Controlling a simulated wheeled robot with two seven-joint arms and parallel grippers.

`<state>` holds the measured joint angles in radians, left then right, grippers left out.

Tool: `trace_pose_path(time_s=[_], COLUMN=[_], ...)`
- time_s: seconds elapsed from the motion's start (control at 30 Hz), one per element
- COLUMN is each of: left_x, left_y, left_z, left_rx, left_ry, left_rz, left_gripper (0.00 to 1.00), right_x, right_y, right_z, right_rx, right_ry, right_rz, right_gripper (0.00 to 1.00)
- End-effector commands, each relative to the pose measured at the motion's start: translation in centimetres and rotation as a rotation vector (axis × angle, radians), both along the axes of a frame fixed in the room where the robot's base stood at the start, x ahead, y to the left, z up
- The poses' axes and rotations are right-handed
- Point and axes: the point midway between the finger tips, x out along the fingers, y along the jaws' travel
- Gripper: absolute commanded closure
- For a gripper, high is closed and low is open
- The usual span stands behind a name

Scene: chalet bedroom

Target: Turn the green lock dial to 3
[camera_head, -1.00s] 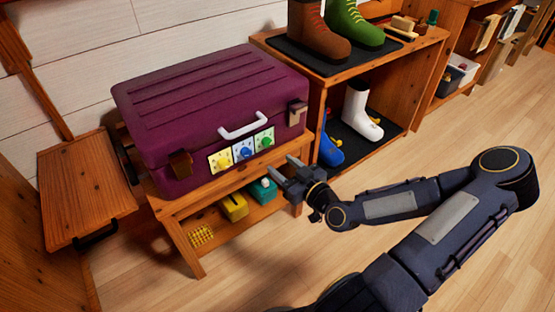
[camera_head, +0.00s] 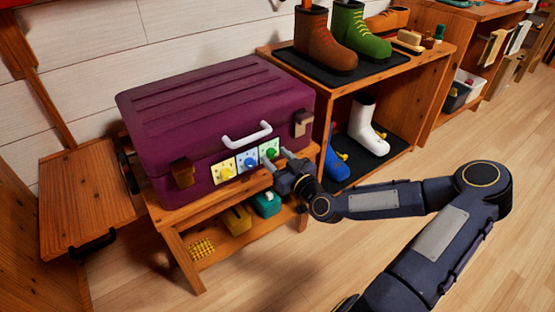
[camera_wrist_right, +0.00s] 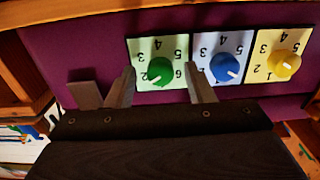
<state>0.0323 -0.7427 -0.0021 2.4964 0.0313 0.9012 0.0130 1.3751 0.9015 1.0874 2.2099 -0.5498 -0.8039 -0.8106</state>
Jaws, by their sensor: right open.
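The green lock dial (camera_head: 270,152) is at the right end of a row of dials on the front of a purple suitcase (camera_head: 215,110). In the right wrist view the green dial (camera_wrist_right: 160,70) appears inverted on a pale green plate with numbers around it. Its white mark points to the lower left, near the 2. My right gripper (camera_head: 279,163) is open in front of it, with fingertips on either side of the dial in the wrist view (camera_wrist_right: 163,78). I cannot tell whether they touch. My left gripper is not in view.
A blue dial (camera_wrist_right: 224,66) and a yellow dial (camera_wrist_right: 284,62) sit beside the green one. The suitcase handle (camera_head: 246,136) is above the dials. The suitcase rests on a wooden bench (camera_head: 190,215). A shoe shelf (camera_head: 420,75) stands to the right.

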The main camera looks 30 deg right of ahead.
Motion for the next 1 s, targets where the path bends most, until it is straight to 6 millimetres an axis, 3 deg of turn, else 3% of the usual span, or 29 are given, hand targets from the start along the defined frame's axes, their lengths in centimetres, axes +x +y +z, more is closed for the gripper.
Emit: trace_pose_path(time_s=[0.03, 0.33, 0.67, 1.0], left_x=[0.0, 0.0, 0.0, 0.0], left_y=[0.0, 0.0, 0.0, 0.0], left_z=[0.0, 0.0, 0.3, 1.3], left_rx=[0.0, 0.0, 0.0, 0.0], left_ry=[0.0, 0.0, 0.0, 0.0], left_rz=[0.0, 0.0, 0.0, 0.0], left_gripper=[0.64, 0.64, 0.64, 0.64], right_x=[0.0, 0.0, 0.0, -0.1], right_y=[0.0, 0.0, 0.0, 0.0], right_z=[0.0, 0.0, 0.0, 0.1], right_rx=[0.0, 0.0, 0.045, 0.279], right_ry=[0.0, 0.0, 0.005, 0.023], right_rz=[0.0, 0.0, 0.0, -0.002], right_gripper=[0.56, 0.95, 0.96, 0.96])
